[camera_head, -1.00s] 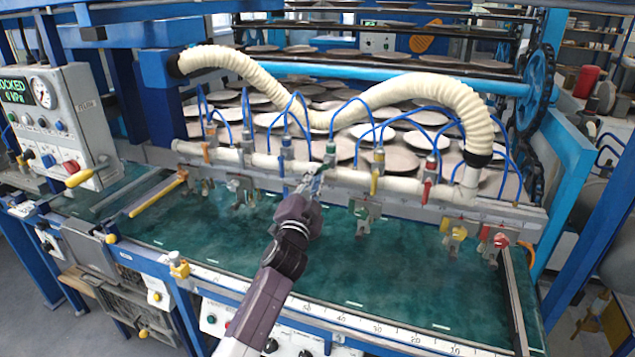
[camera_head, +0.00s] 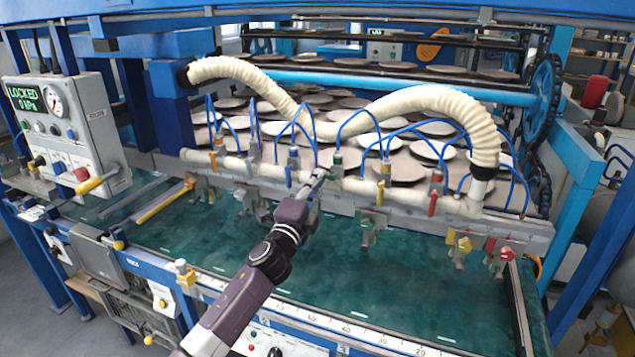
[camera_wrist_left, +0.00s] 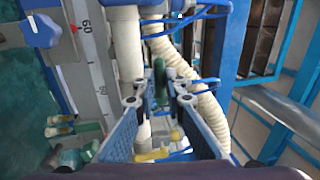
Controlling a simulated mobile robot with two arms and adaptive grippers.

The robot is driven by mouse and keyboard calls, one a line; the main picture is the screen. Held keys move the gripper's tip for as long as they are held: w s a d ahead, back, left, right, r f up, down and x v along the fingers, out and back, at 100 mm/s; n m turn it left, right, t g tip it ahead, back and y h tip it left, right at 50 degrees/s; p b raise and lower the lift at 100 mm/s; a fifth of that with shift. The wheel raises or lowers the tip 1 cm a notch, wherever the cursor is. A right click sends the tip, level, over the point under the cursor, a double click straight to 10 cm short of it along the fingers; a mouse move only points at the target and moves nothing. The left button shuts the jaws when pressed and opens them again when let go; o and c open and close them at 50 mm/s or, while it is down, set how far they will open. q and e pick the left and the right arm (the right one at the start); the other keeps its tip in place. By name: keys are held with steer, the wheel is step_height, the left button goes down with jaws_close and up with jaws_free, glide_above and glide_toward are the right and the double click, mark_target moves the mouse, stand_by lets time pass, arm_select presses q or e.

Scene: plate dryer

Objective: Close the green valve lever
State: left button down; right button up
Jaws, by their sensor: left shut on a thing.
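The green valve lever (camera_head: 338,160) is on the cream pipe (camera_head: 352,184) at the middle of the machine. It also shows in the left wrist view (camera_wrist_left: 159,72), standing along the pipe between my fingertips. My left gripper (camera_head: 325,174) reaches up to this valve from the front. In the left wrist view, the two blue fingers of my left gripper (camera_wrist_left: 158,98) lie on either side of the green lever, closed on it. The exact contact is partly hidden by the fingertips. My right gripper is not in view.
A yellow lever (camera_head: 384,188) and a red lever (camera_head: 434,200) stand to the right on the same pipe. A ribbed cream hose (camera_head: 445,97) and blue thin tubes arch above. The green table (camera_head: 400,275) in front is mostly clear. A control box (camera_head: 65,125) stands at the left.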

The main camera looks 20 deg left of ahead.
arm_select(q)
steer(key=shift+a+r, duration=0.2)
steer(key=shift+r, duration=0.2)
steer(key=c, duration=2.3)
jaws_free()
steer(key=shift+c, duration=0.2)
steer(key=o, duration=0.4)
steer(key=shift+w+f, duration=0.2)
steer(key=shift+f, duration=0.1)
steer(key=shift+c, duration=0.2)
steer(key=shift+s, duration=0.15)
steer(key=s+f, duration=0.2)
steer(key=s, duration=0.9)
steer(key=shift+s+a+f, duration=0.15)
steer(key=shift+s+a, duration=0.05)
steer(key=shift+s, duration=0.1)
